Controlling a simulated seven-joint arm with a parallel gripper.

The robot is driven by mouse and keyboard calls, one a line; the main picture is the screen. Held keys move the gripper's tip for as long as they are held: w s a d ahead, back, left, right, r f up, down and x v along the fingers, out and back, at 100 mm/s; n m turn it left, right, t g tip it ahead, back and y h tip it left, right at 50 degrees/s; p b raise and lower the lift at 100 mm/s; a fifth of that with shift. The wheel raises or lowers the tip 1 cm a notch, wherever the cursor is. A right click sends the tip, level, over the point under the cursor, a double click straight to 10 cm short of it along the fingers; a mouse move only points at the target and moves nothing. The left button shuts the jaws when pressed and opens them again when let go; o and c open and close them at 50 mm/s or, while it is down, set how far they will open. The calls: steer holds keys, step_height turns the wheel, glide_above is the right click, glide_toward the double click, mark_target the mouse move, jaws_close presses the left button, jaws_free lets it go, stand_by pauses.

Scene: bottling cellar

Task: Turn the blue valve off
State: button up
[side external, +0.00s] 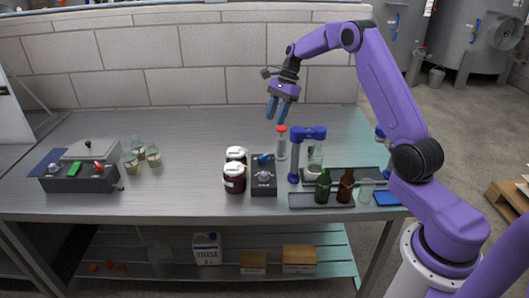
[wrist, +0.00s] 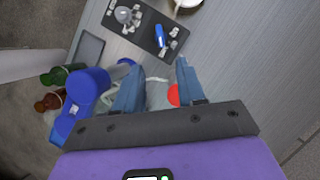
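The blue valve (side external: 263,158) is a small blue handle on a dark box (side external: 264,187) in the middle of the bench. A silver knob or fitting (side external: 264,176) sits nearer the front of the same box. In the wrist view, the blue handle (wrist: 159,36) shows on the dark plate (wrist: 145,43) near the top, beyond my fingertips. My gripper (side external: 277,112) is raised above the bench, behind and above the box, with its fingers pointing down. The two blue fingers are apart in the wrist view (wrist: 158,78), with nothing held between them.
A clear bottle with a red cap (side external: 281,145) stands below my gripper. A blue stand (side external: 307,133) is close to its right. Two dark jars (side external: 234,180) adjoin the box's left side. Green (side external: 323,187) and brown (side external: 346,186) bottles stand at right.

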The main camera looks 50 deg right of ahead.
mark_target(265, 155)
steer(key=x, duration=1.3)
steer(key=shift+f, duration=0.25)
jaws_close()
